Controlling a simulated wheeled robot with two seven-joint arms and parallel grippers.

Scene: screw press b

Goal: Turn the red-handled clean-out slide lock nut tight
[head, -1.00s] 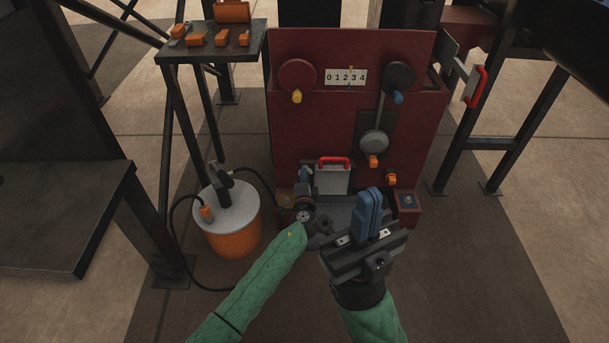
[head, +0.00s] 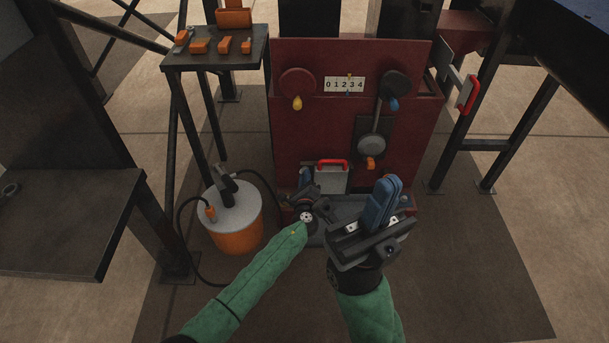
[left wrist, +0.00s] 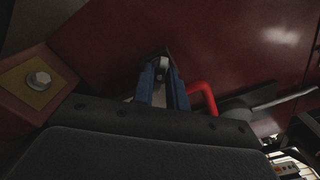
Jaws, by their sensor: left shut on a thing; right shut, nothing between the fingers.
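The grey clean-out slide (head: 332,180) with its red handle (head: 332,163) is low on the front of the red machine. The red handle also shows in the left wrist view (left wrist: 204,96). My left gripper (head: 305,178) is at the slide's left edge. In the left wrist view its blue fingers (left wrist: 162,84) are shut on a small pale part, apparently the lock nut, mostly hidden between them. My right gripper (head: 388,190) is shut and empty, raised in front of the machine to the right of the slide.
An orange bucket (head: 237,236) with a grey lid and black hose stands left of the machine. A small table (head: 215,56) with orange parts is behind it. Another red handle (head: 467,95) sticks out at the machine's right. A bolted corner (left wrist: 38,80) is near my left gripper.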

